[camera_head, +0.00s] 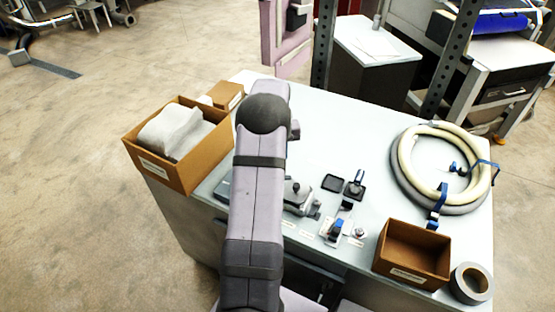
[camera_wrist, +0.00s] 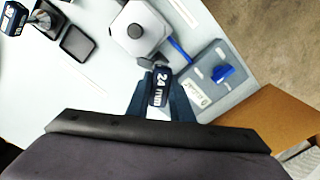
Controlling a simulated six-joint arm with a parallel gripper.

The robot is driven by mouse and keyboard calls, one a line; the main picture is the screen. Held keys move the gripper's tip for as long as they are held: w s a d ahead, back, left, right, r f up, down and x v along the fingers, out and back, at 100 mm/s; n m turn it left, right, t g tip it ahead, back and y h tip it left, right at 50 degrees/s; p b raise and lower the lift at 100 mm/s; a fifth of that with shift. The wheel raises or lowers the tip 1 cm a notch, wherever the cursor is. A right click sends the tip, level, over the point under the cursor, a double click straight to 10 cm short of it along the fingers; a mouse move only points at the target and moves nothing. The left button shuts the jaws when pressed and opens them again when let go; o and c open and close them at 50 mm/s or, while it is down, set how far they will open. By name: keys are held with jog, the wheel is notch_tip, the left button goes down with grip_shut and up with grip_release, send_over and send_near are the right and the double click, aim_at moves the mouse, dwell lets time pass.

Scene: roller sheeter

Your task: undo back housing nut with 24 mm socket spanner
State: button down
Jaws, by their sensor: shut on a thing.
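My gripper (camera_wrist: 159,98) is shut on the 24 mm socket spanner (camera_wrist: 160,84), whose dark blue grip with a white "24 mm" label shows between the fingers in the wrist view. The spanner's far end lies close to a grey metal housing (camera_wrist: 148,38) with a dark round knob on top. I cannot tell whether they touch. The back housing nut cannot be made out clearly. In the head view the housing (camera_head: 299,195) stands on the bench beside my arm, which hides the gripper and spanner.
A grey labelled holder (camera_wrist: 205,92) with blue parts lies beside the spanner. A cardboard box (camera_head: 180,172) stands left. A black tray (camera_head: 333,183), a black stand (camera_head: 355,187), an empty box (camera_head: 412,254), a tape roll (camera_head: 470,283) and a coiled hose (camera_head: 408,180) lie right. The bench's back middle is clear.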

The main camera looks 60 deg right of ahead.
jog(key=shift+n+p, duration=0.3)
jog(key=shift+n, duration=1.5)
jog(key=n, duration=0.2)
jog(key=shift+n, duration=0.8)
jog(key=shift+d+n+p, duration=0.1)
jog(key=shift+n+p, duration=0.3)
jog(key=shift+n, duration=1.4)
